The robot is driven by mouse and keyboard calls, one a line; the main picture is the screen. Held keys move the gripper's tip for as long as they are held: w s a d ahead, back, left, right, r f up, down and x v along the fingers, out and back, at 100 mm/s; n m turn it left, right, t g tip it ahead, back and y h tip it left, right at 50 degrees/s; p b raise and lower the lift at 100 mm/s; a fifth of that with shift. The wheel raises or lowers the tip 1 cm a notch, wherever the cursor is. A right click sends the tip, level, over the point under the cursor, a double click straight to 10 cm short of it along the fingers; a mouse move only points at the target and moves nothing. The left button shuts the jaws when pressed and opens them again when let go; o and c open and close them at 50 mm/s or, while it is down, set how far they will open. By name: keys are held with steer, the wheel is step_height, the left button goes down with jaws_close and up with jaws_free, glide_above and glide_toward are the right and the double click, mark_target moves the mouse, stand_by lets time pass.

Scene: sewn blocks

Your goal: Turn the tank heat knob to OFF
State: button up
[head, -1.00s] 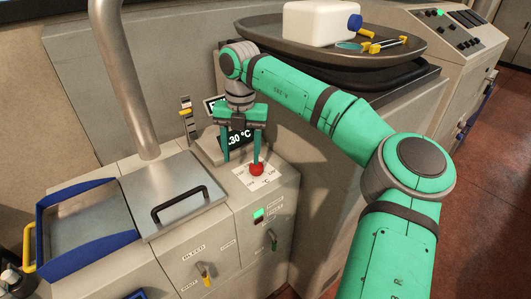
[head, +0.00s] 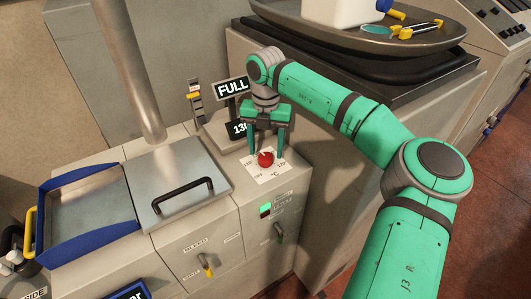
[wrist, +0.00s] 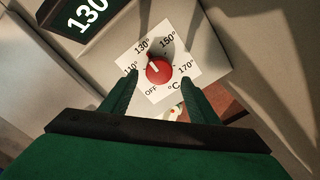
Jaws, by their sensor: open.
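The red tank heat knob (head: 265,158) sits on a white dial card (head: 270,176) on top of the beige cabinet. OFF (wrist: 151,92) is printed at the card's lower left. My gripper (head: 266,148) is open above the knob, pointing down. In the wrist view its two fingers (wrist: 158,80) lie on either side of the knob, apart from it as seen there; their exact height above the card is unclear.
A display (wrist: 85,15) reading 130 stands behind the knob, with a FULL sign (head: 232,88) above. A metal lid with a black handle (head: 183,203) and a blue-rimmed tray (head: 88,215) lie left. A round tray (head: 360,38) stands at the back right.

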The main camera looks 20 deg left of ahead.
mark_target(265, 159)
steer(key=shift+w+a+f, duration=0.15)
steer(key=shift+f, duration=1.05)
steer(key=shift+c, duration=0.6)
steer(key=c, duration=0.9)
steer(key=shift+w, duration=0.1)
